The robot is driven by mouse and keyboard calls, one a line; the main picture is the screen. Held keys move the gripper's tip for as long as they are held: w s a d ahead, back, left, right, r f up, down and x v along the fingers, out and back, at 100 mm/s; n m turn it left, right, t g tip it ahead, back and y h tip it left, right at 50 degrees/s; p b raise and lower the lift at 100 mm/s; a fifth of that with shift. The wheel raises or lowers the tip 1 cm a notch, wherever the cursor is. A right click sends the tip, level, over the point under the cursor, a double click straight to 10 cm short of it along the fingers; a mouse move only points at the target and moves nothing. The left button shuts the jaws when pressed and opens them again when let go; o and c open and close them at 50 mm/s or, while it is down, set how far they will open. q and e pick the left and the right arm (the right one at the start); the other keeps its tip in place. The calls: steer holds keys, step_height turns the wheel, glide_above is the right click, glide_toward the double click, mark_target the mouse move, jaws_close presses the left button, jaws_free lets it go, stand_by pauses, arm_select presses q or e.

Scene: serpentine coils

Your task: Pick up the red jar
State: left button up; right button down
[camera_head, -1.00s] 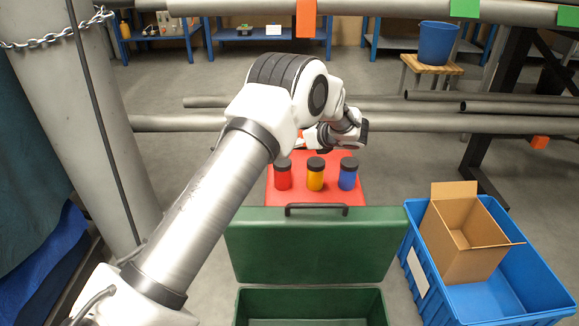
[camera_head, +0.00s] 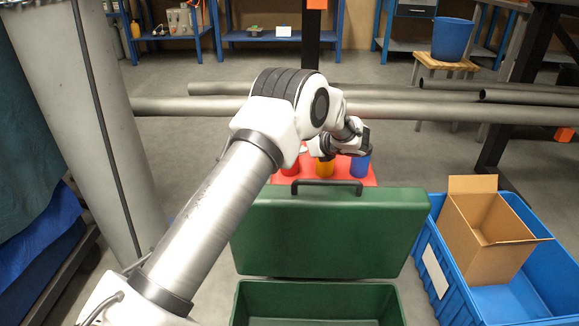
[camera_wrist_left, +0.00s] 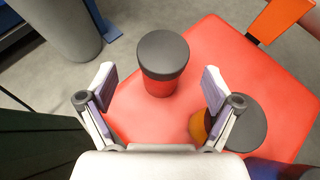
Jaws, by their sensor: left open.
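The red jar (camera_wrist_left: 160,84) with a dark grey lid stands upright on a red surface (camera_wrist_left: 216,66) in the left wrist view. In the head view the red jar (camera_head: 291,166) is mostly hidden behind my left arm. My left gripper (camera_wrist_left: 158,84) is open, with a finger on either side of the jar in the picture; I cannot tell the height gap. In the head view the left gripper (camera_head: 335,148) is over the row of jars, its fingers mostly hidden. My right gripper is not in view.
A yellow jar (camera_head: 325,169) and a blue jar (camera_head: 360,166) stand to the right of the red one. The yellow jar is close to my right-hand finger in the wrist view. A green case (camera_head: 330,235) with raised lid stands in front; a blue bin (camera_head: 520,295) holds a cardboard box (camera_head: 480,235).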

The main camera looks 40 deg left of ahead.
arm_select(q)
steer(key=b+x, duration=0.3)
steer(key=x, duration=0.2)
steer(key=shift+w+f, duration=0.15)
steer(key=shift+f, duration=0.1)
steer(key=shift+r, duration=0.25)
steer(key=c, duration=1.6)
